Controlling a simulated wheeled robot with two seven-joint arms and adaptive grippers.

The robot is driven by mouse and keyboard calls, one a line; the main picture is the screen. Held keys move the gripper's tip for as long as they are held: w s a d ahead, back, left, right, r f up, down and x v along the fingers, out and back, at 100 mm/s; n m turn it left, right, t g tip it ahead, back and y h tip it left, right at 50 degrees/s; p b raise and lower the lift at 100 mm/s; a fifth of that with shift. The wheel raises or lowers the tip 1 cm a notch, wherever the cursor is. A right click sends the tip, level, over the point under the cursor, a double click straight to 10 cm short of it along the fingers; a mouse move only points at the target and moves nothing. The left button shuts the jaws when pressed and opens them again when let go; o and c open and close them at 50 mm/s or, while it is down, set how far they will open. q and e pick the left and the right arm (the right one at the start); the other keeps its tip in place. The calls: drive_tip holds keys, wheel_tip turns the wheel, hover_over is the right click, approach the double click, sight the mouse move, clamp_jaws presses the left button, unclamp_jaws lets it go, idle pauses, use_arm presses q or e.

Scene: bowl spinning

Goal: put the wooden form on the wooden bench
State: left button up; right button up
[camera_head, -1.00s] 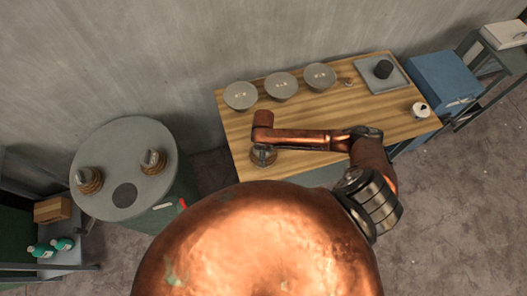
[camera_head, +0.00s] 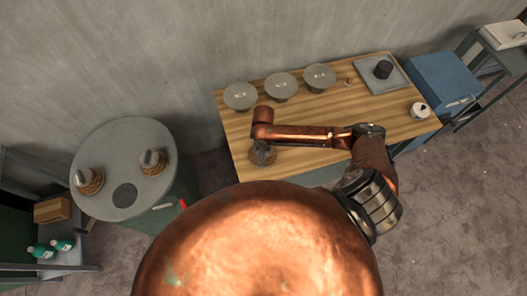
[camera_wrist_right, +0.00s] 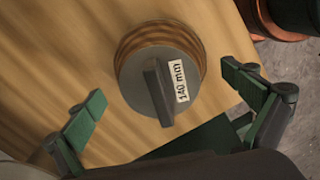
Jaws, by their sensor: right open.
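The wooden form (camera_wrist_right: 132,42) is a round ribbed wooden block with a grey disc on top, a dark bar handle and a "140 mm" label. It stands on the wooden bench (camera_wrist_right: 50,60), near its front left corner in the head view (camera_head: 400,125). My right gripper (camera_wrist_right: 165,103) is open above it, with one finger on either side and visible gaps to the form. In the head view the right gripper (camera_head: 262,150) partly hides the form. My left gripper is not in view.
A round grey table (camera_head: 140,130) at left holds two similar forms (camera_head: 90,180) and a dark disc.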

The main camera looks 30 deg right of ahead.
wheel_tip(320, 180, up, 9)
drive_tip(key=shift+r, duration=0.2)
drive_tip(key=shift+s, duration=0.1)
idle(0.5)
